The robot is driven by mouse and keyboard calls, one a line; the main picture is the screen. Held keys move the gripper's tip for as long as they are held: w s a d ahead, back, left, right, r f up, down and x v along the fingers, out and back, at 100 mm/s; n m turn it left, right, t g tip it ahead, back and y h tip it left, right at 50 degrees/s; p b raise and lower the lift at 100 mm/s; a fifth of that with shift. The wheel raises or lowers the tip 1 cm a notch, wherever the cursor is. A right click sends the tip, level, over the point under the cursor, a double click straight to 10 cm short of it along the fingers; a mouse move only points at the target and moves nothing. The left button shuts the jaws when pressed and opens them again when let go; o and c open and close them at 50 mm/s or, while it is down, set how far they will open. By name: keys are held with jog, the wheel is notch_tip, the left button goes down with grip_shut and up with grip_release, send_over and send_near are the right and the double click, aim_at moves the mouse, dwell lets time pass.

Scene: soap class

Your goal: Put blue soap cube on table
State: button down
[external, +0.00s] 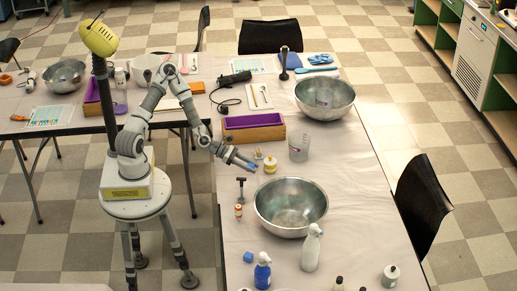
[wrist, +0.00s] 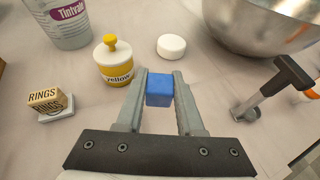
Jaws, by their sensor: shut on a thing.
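A blue soap cube (wrist: 159,90) sits between the two fingers of my gripper (wrist: 160,86) in the wrist view, and the fingers are shut on its sides. In the external view my gripper (external: 246,162) is over the left part of the long table (external: 345,185), beside a yellow-and-white jar. The cube can hardly be made out there. I cannot tell whether its underside touches the table.
The yellow jar (wrist: 113,62), a RINGS block (wrist: 48,103) and a white disc (wrist: 171,46) are close by. A black-headed tool (wrist: 275,85) and steel bowl (wrist: 262,25) are to the right. A purple-lined wooden box (external: 253,128) stands behind. Bare table lies right of the bowl.

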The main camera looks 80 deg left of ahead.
aim_at(251, 178)
notch_tip(251, 178, down, 4)
jog(key=shift+f+b, duration=0.15)
jog(key=shift+b, duration=0.6)
jog(key=c, duration=0.5)
grip_release()
jog(key=shift+c, duration=0.2)
